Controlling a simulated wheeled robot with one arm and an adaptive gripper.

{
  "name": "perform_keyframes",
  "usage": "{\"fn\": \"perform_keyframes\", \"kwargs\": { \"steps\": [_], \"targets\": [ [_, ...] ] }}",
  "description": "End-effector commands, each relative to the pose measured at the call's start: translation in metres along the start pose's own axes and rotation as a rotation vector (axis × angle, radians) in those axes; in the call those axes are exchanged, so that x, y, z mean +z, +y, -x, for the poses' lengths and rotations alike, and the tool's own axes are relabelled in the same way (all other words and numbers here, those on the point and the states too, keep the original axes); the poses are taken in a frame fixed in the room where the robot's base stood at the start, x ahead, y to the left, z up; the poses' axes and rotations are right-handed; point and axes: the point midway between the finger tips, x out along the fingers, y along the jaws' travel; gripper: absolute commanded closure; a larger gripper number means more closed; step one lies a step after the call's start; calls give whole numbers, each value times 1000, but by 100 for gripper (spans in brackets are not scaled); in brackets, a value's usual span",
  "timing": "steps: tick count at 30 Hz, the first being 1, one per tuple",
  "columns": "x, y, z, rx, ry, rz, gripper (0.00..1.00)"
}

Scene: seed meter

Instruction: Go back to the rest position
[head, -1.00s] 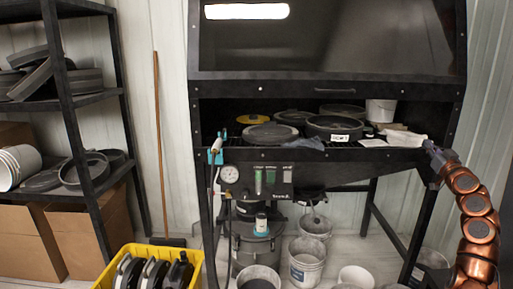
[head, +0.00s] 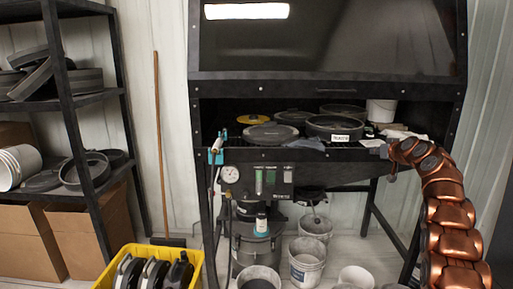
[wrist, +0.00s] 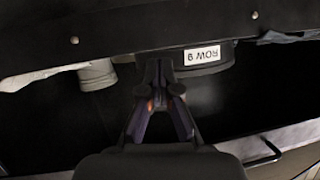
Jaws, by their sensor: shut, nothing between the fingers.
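My copper arm (head: 447,212) rises at the right of the head view and bends left at its top. Its end (head: 390,160) is near the right front edge of the black bench (head: 270,155). In the wrist view my gripper (wrist: 160,68) is shut, with its fingertips together and nothing between them.
Other dark round pans (head: 270,133) and a white bucket (head: 381,110) stand in the bench. Pale cloth lies near its right end. A yellow crate (head: 125,256) stands at lower left, and buckets (head: 309,258) stand beneath. A shelf (head: 85,100) is at left.

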Motion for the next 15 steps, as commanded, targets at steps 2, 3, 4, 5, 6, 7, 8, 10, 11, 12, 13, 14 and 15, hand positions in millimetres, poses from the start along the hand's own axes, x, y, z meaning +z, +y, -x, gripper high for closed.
{"fn": "perform_keyframes", "kwargs": {
  "steps": [2,3,4,5,6,7,8,10,11,12,13,14,15],
  "targets": [
    [5,-16,2,0,-54,-6,100],
    [8,-22,4,2,-81,-11,100],
    [12,-27,5,3,-104,-15,100],
    [15,-33,6,3,-124,-19,100],
    [19,-40,9,6,-151,-24,100],
    [22,-45,12,7,-173,-29,100],
    [26,-50,14,8,-193,-32,100],
    [34,-62,21,12,-241,-43,100],
    [38,-67,25,14,-261,-46,100],
    [42,-74,29,17,-286,-51,100],
    [47,-79,33,18,-306,-56,100],
    [51,-84,38,21,-327,-62,100],
    [55,-91,44,25,-350,-65,100]
  ]
}}
